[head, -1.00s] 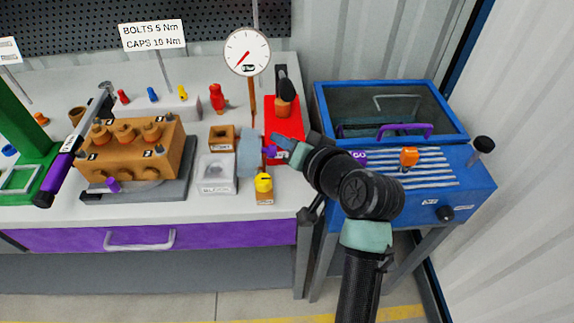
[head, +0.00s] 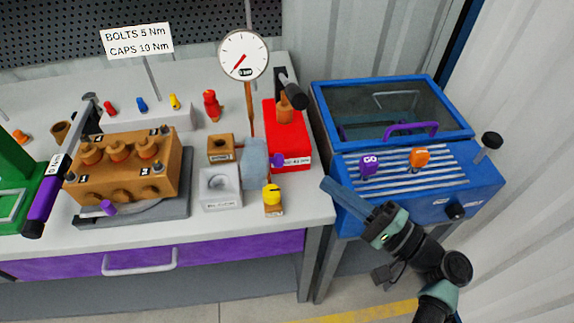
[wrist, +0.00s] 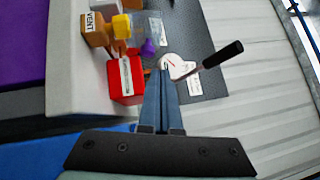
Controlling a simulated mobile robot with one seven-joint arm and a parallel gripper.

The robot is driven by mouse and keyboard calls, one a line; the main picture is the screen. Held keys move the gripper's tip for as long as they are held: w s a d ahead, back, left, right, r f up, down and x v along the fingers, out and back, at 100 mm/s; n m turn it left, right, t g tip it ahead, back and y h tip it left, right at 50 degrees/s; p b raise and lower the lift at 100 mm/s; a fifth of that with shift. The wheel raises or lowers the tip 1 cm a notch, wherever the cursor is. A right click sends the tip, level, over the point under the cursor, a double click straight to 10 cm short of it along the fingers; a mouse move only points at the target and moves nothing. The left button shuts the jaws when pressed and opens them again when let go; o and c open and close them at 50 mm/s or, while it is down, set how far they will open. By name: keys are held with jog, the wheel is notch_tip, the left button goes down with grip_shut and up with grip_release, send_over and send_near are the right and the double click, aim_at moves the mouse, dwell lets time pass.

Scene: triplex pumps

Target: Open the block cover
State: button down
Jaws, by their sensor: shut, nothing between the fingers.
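A grey box (head: 220,188) with a label I cannot read clearly stands near the front of the bench, its round recess uncovered. A translucent blue-grey slab (head: 255,165) with a purple knob (head: 277,160) sits at its right side, apparently a cover swung aside; its hinge is not clear. The purple knob also shows in the wrist view (wrist: 148,47). My gripper (head: 325,184) is shut and empty, right of the bench edge in front of the blue machine, apart from the knob. It also shows in the wrist view (wrist: 166,70).
A red box (head: 288,148) stands behind the knob, and a yellow-capped post (head: 272,200) stands in front. A gauge (head: 243,55) rises behind. The orange pump block (head: 125,165) is left. The blue machine (head: 420,170) carries GO and orange knobs. Free room lies before the bench.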

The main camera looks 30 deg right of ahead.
aim_at(279, 165)
jog(key=w+a+r+p, duration=0.2)
jog(key=w+a, duration=0.4)
jog(key=shift+w, duration=0.15)
jog(key=shift+a, duration=0.1)
jog(key=r+n+g+p, duration=0.1)
jog(key=a+r+n+p, duration=0.1)
jog(key=p, duration=0.1)
jog(key=shift+w+a+g+h, duration=0.2)
jog(key=shift+a+g+h, duration=0.1)
jog(key=shift+g, duration=0.1)
jog(key=shift+f, duration=0.1)
jog(key=shift+d, duration=0.1)
